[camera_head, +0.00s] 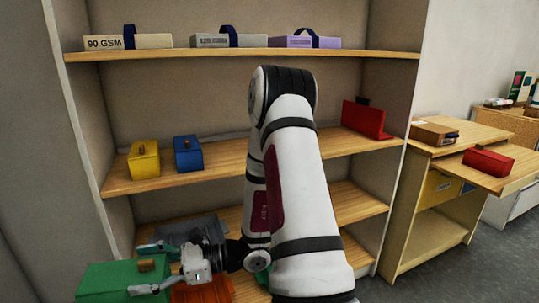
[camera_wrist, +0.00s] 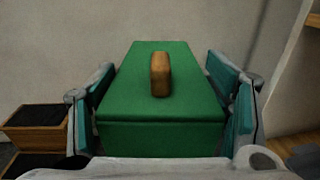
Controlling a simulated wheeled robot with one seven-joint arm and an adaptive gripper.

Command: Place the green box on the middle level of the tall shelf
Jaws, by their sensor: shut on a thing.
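The green box (camera_head: 112,285) has a brown wooden knob on top and is at the lower left of the head view, in front of the tall shelf (camera_head: 228,160). My gripper (camera_head: 152,268) is shut on it, a finger on each side. In the wrist view the green box (camera_wrist: 160,118) sits level between the teal finger pads. The shelf level at mid-picture holds a yellow box (camera_head: 144,161) and a blue box (camera_head: 188,155) at left and a red box (camera_head: 366,120) at right. My arm hides part of this level's middle.
The upper board holds several paper boxes (camera_head: 125,42). A lower level holds a grey item (camera_head: 190,231) and an orange item (camera_head: 205,291). A side table with a red box (camera_head: 488,162) stands at right. Wooden bins (camera_wrist: 38,130) show in the wrist view. Bare board shows right of the blue box.

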